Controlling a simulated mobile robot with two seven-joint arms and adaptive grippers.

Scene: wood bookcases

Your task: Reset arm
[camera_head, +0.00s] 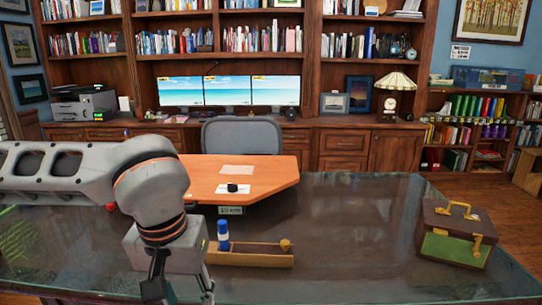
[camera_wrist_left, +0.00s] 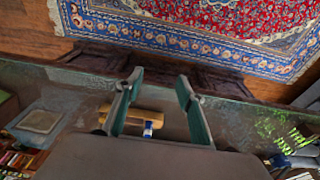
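My left arm comes in from the left in the head view and bends down over the glass-topped table (camera_head: 350,235). My left gripper (camera_head: 182,292) points down at the bottom edge of that view, its fingertips partly cut off. In the left wrist view, its two fingers stand well apart, and the left gripper (camera_wrist_left: 158,80) is open with nothing between the tips. My right arm and right gripper are not in view.
A wooden tray (camera_head: 262,256) with a blue-and-white bottle (camera_head: 223,236) is close beside my left gripper. A brown-and-green case (camera_head: 457,234) stands at the table's right. An orange desk (camera_head: 265,178) is behind. The table's middle right is clear.

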